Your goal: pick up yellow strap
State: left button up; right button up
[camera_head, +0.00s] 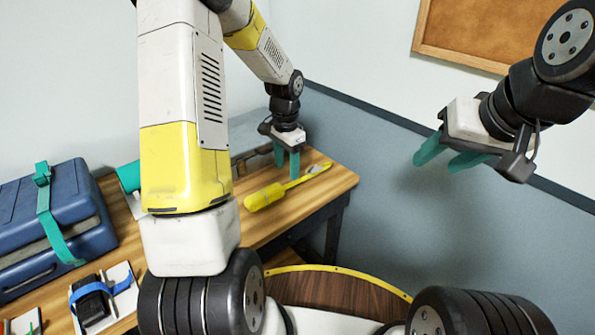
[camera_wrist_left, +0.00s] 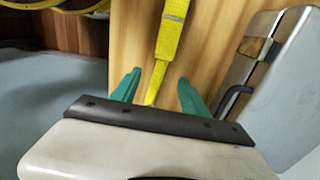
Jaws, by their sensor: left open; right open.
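The yellow strap (camera_head: 264,196) lies on the wooden table near its right end, rolled thick at one end with a thin tail running toward the back right. My left gripper (camera_head: 288,163) is above the table by the strap's tail, open and empty. In the left wrist view the strap (camera_wrist_left: 168,45) runs down between the two green fingers (camera_wrist_left: 155,90), with its narrow end between them; I cannot tell the height gap. My right gripper (camera_head: 450,155) is open and empty in the air, right of the table.
The wooden table (camera_head: 322,186) ends to the right of the strap. A grey metal case (camera_wrist_left: 265,75) stands close beside my left gripper. A blue case with a green strap (camera_head: 45,215) and a black item with a blue strap (camera_head: 92,300) are at the left.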

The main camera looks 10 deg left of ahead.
aim_at(288, 184)
pick_arm(q)
notch_tip(288, 184, down, 6)
jog(key=shift+w+f, duration=0.15)
jog(key=shift+c, duration=0.4)
grip_shut()
